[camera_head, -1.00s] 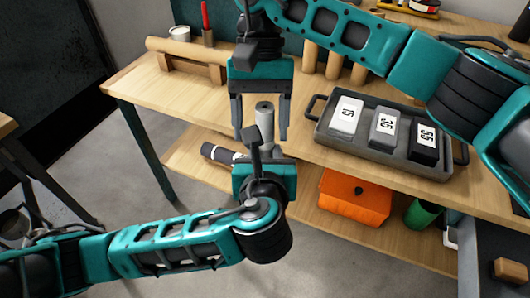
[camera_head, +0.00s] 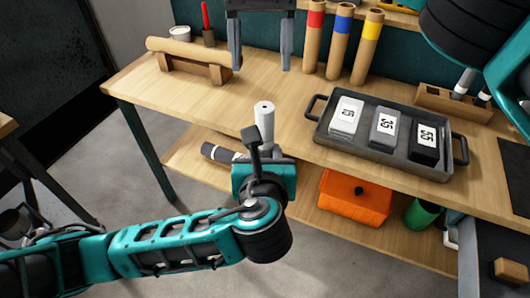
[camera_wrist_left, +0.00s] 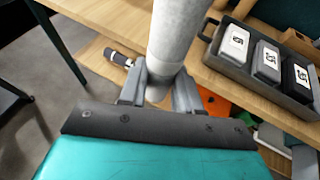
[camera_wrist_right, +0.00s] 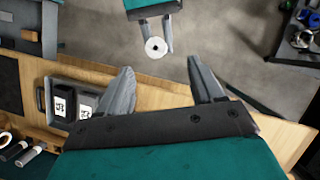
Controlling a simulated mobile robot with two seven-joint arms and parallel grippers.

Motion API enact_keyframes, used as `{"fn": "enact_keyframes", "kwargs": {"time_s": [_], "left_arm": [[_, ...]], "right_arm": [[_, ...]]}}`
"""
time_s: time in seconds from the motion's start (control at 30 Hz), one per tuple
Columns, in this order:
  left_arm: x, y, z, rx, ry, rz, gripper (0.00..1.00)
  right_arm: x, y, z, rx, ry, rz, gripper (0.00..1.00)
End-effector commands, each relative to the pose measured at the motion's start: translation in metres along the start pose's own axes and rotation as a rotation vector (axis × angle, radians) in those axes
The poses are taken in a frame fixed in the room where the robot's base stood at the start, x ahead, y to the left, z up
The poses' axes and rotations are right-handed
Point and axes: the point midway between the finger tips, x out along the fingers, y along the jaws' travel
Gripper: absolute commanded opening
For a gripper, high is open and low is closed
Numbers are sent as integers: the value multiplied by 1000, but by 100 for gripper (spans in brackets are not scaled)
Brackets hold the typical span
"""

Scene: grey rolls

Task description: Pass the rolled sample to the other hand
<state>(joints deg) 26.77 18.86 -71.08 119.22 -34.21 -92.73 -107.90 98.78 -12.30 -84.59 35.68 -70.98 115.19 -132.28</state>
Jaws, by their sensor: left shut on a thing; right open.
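The grey roll (camera_head: 264,122) stands about upright in my left gripper (camera_head: 263,150), in front of the workbench's front edge. In the left wrist view the roll (camera_wrist_left: 178,35) rises from between the shut fingers (camera_wrist_left: 160,92), which hide part of its lower end. My right gripper (camera_head: 260,66) is open and empty over the bench, beyond the roll and apart from it. In the right wrist view the roll (camera_wrist_right: 156,47) shows end-on, with a dark hole in its middle, ahead of the open fingers (camera_wrist_right: 161,75).
A grey tray (camera_head: 318,128) with several numbered blocks sits on the bench (camera_head: 195,108), right of the roll. A wooden cradle (camera_head: 187,60) stands at the left, and tubes with coloured bands (camera_head: 340,42) at the back. An orange box (camera_head: 352,200) sits on the lower shelf.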

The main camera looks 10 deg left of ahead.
Motion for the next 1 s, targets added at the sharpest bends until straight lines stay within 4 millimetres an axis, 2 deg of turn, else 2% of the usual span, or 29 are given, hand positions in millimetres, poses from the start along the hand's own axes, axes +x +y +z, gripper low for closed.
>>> {"fn": "enact_keyframes", "kwargs": {"time_s": [0.13,0.27,0.37,0.47,0.5,0.6,0.67,0.77,0.83,0.9,1.0], "left_arm": [[0,0,0,0,0,0,3],[0,0,0,0,0,0,3],[0,0,0,0,0,0,3],[0,0,0,0,0,0,3],[0,0,0,0,0,0,3],[0,0,0,0,0,0,3],[0,0,0,0,0,0,3],[0,0,0,0,0,0,3],[0,0,0,0,0,0,3],[0,0,0,0,0,0,3],[0,0,0,0,0,0,3]], "right_arm": [[-4,-2,0,1,1,-12,67],[10,-20,-2,-2,-30,-101,67],[30,-53,0,12,-94,-266,67],[46,-101,8,74,-230,-533,67],[46,-120,12,118,-306,-656,67],[30,-154,18,259,-527,-946,67],[15,-164,15,365,-683,-1107,67],[-14,-160,-3,564,-977,-1347,67],[-29,-144,-25,713,-1204,-1487,67],[-35,-119,-51,862,-1443,-1597,67],[-25,-78,-86,1053,-1781,-1689,67]]}}
